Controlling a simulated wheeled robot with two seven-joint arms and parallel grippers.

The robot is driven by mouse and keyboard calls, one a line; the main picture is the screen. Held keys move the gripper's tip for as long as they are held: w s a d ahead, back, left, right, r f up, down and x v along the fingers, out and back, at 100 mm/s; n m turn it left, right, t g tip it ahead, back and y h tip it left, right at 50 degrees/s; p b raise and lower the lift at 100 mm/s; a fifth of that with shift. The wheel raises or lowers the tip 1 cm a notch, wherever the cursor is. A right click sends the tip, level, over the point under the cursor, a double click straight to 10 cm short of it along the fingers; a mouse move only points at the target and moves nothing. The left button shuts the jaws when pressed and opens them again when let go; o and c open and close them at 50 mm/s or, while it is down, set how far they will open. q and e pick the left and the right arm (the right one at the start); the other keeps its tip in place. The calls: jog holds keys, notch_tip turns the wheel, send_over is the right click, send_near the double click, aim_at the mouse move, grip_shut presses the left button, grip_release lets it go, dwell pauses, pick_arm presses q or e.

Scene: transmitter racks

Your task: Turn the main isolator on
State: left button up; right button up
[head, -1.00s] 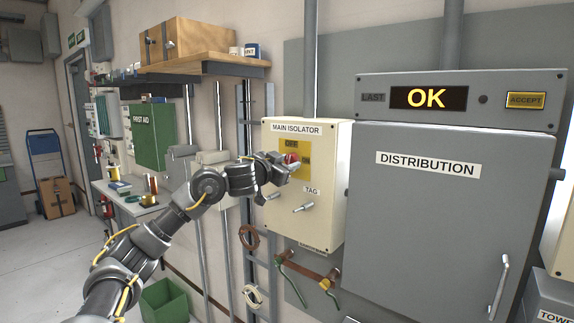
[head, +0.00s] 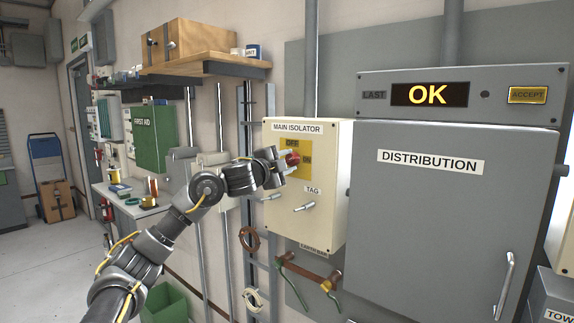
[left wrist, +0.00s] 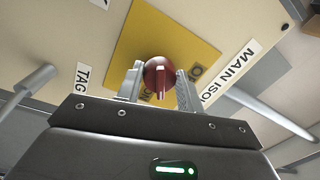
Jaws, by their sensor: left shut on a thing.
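The main isolator (head: 325,175) is a cream wall box with a yellow plate (head: 290,172) marked OFF at the top and ON at the right. A red rotary knob (head: 293,158) sits on that plate. It also shows in the left wrist view (left wrist: 160,72), with a raised ridge. My left gripper (head: 287,161) is at the knob; in the left wrist view its fingers (left wrist: 159,86) are on both sides of it, shut on it. The plate's marks are partly hidden there, so I cannot tell which one the ridge faces. My right gripper is not in view.
A TAG label (head: 312,189) and a metal peg (head: 304,207) are lower on the box. The grey distribution cabinet (head: 450,230) stands close at the right, its display (head: 428,94) reading OK. Leads hang below the box. A wooden shelf (head: 205,65) juts out at upper left.

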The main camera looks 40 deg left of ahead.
pick_arm(q)
jog(key=shift+r+m+h+b, duration=0.1)
jog(key=shift+m+h+b, duration=0.2)
jog(key=shift+m, duration=3)
jog(key=o, duration=1)
